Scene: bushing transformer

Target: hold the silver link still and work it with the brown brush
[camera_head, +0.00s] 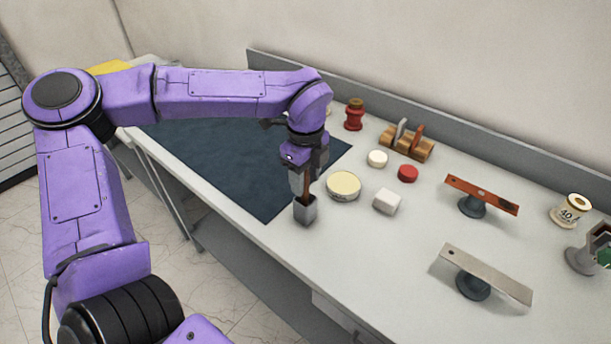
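The silver link (485,273) is a flat bar with a hole near its left end. It lies across a dark round stand at the lower right, with no gripper near it. The brush's lower end is hidden. Whether the fingers are closed on the handle cannot be made out. My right gripper is not in view.
A copper-brown bar (480,192) rests on a similar stand behind the link. A round cream-topped tin (343,186), white block (387,201), red disc (408,173) and wooden rack (406,144) stand nearby. A spool (571,210) is at right. The bench front is clear.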

